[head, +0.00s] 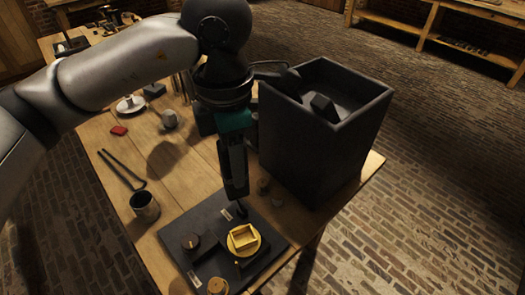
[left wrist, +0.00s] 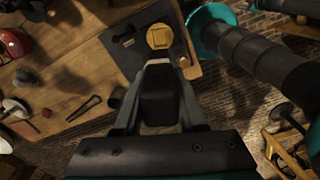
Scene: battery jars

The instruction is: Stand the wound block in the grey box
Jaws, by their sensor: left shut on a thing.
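My left gripper (head: 241,208) points down over the front of the table, just above the dark board. It is shut on a dark block (left wrist: 158,97), which shows between its fingers in the left wrist view; I take it for the wound block, though no winding can be made out. The tall dark grey box (head: 318,150) stands open-topped at the table's right edge, right of the gripper. A dark angular shape shows inside it; its floor is mostly hidden. My right gripper is not recognizable in either view.
A metal cup (head: 145,207), dark tongs (head: 122,168) and a red block (head: 119,131) lie left.

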